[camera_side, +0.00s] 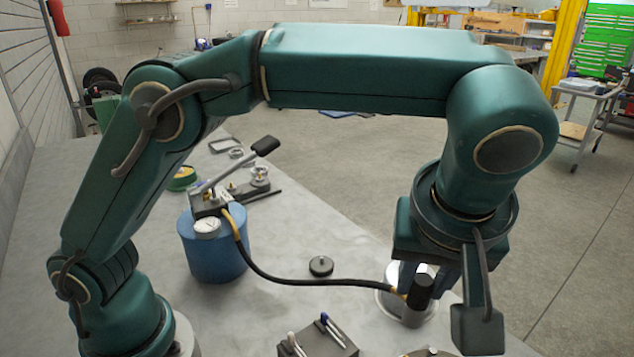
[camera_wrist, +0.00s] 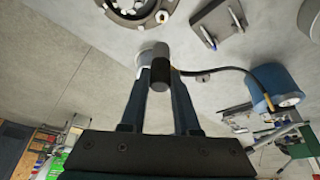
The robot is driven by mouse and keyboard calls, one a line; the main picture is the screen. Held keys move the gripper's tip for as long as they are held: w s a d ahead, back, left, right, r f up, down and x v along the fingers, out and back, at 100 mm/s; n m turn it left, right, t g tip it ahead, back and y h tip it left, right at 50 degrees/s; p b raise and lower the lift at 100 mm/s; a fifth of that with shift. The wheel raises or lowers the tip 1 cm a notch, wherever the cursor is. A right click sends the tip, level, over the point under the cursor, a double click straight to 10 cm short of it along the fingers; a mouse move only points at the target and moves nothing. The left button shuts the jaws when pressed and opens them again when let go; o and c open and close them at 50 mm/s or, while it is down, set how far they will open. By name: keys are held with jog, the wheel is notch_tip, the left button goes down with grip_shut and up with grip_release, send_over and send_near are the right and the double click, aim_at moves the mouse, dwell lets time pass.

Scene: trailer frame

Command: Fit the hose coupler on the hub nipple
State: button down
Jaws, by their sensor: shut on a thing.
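The hose coupler is a dark cylinder (camera_side: 420,293) at the end of a black hose (camera_side: 300,281). My gripper (camera_side: 424,280) is shut on it, at the lower right of the side view. In the wrist view the coupler (camera_wrist: 160,74) sits between the fingertips of my gripper (camera_wrist: 161,82). A pale grey cylinder (camera_side: 412,317) stands right by the coupler; I cannot tell whether they touch. The hub (camera_wrist: 128,8), a round part with a ring of studs, is cut off at the top of the wrist view. I cannot make out its nipple.
The hose runs to a blue pump (camera_side: 213,250) with a lever and gauge. A small black disc (camera_side: 321,266) lies between pump and coupler. A dark tray with pens (camera_side: 318,344) lies at the front.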

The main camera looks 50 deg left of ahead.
aim_at(416, 321)
jog(key=shift+s+d+f, duration=0.35)
jog(key=shift+d, duration=0.05)
jog(key=shift+f, duration=2.3)
jog(key=shift+f, duration=0.9)
dwell(0.7)
jog(key=shift+c, duration=0.8)
grip_release()
jog(key=shift+r, duration=3.5)
